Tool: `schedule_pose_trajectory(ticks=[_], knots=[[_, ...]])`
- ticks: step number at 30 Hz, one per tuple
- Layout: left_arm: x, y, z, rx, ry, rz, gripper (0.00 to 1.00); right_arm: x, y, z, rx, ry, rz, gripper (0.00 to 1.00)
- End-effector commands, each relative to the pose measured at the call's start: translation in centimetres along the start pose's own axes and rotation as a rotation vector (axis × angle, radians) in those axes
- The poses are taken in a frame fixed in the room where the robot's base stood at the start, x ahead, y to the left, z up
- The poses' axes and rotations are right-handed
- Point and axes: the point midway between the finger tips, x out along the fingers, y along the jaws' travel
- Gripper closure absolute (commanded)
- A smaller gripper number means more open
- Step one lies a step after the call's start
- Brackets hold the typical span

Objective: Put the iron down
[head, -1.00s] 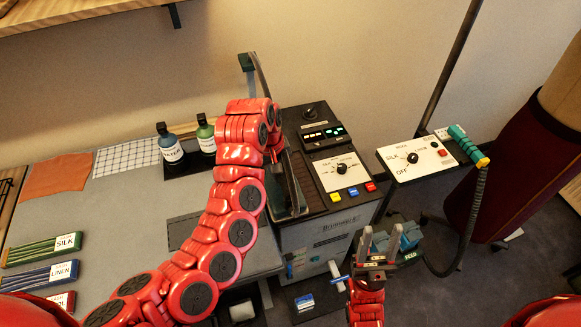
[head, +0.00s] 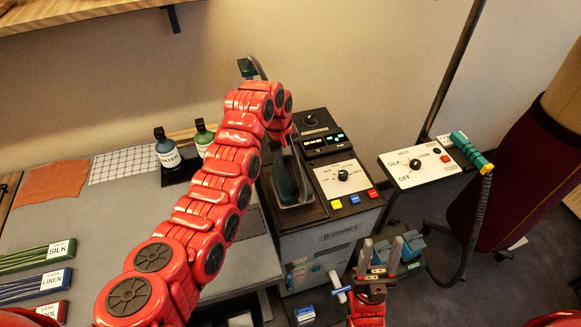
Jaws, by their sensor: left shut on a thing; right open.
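The iron (head: 288,184) shows as a dark shape at the left side of the top of the steam station (head: 340,232). My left gripper (head: 284,148) is over it and shut on it, with the fingers largely hidden behind my red arm. The iron looks low over the dark rest area; I cannot tell whether its sole touches it. My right gripper (head: 382,254) is in front of the station's lower right, fingers pointing up, open and apart from the iron.
A grey ironing table (head: 120,212) lies left, with two bottles (head: 168,148) and sash bundles (head: 40,252). A control panel (head: 422,163) with a teal-handled tool (head: 470,150) stands right. A teal object (head: 412,244) is behind my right gripper.

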Motion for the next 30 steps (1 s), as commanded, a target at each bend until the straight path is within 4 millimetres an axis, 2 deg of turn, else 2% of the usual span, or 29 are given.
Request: schedule_pose_trajectory(ticks=[11, 14, 19, 29, 30], knots=[[-0.2, 0.7, -0.9, -0.007, 0.003, 0.010, 1.00, 0.1, 0.0, 0.0, 0.000, 0.000, 0.000, 0.50], [1.2, 0.4, -0.8, -0.009, -0.005, 0.008, 1.00, 1.9, 0.1, -0.3, 0.000, 0.000, 0.000, 0.50], [3.1, 0.1, -0.9, -0.008, -0.001, 0.009, 1.00, 2.3, 0.1, -0.4, 0.000, 0.000, 0.000, 0.50], [3.5, 0.0, -0.9, -0.007, 0.002, 0.010, 1.00, 2.0, 0.1, -0.3, 0.000, 0.000, 0.000, 0.50], [3.6, -0.1, -0.9, -0.008, 0.001, 0.009, 0.60, 2.0, 0.1, -0.3, 0.000, 0.000, 0.000, 0.50]])
